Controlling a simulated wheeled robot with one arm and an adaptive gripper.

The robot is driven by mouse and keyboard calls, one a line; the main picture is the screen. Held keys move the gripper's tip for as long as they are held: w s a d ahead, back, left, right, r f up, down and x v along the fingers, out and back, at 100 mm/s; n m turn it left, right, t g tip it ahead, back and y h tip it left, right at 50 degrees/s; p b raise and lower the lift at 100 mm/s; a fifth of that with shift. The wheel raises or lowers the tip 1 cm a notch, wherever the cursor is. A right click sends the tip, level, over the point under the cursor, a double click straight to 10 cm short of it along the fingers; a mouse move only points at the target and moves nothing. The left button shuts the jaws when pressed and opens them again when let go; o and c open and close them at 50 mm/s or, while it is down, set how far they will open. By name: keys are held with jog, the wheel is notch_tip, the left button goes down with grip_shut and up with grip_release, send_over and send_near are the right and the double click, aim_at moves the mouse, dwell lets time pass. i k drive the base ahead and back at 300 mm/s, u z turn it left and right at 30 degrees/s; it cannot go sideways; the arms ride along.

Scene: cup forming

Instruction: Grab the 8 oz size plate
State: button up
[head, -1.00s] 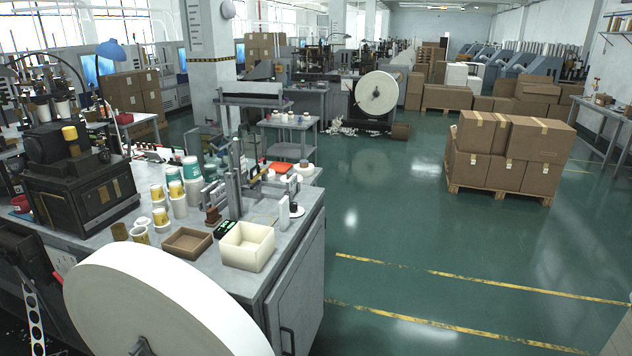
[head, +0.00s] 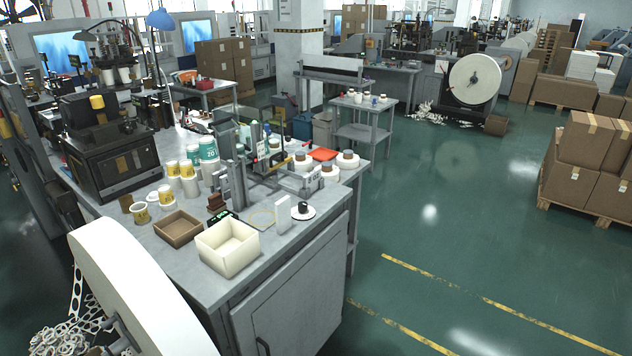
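Several small round white pieces with darker centres stand on the grey workbench (head: 345,205). One white disc with a black knob (head: 302,211) lies near the bench's right front edge. Other thick white round pieces with brownish tops stand farther back, one at the right (head: 347,160), one left of it (head: 325,169) and one more (head: 303,161) by an orange-red tray (head: 322,154). No size marking is readable, so I cannot tell which is the 8 oz plate. My gripper is not in view.
A cream open box (head: 228,247) and a brown tray (head: 178,228) sit at the bench's front. A metal fixture (head: 238,180) and stacked cups (head: 190,180) stand behind. A large paper roll (head: 125,285) blocks the lower left. Green floor (head: 440,220) right of the bench is clear.

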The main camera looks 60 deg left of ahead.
aim_at(312, 179)
jog(key=u, duration=0.9)
jog(key=i, duration=2.15)
jog(key=u, duration=0.5)
jog(key=i, duration=0.75)
jog(key=u, duration=3.1)
jog(key=i, duration=1)
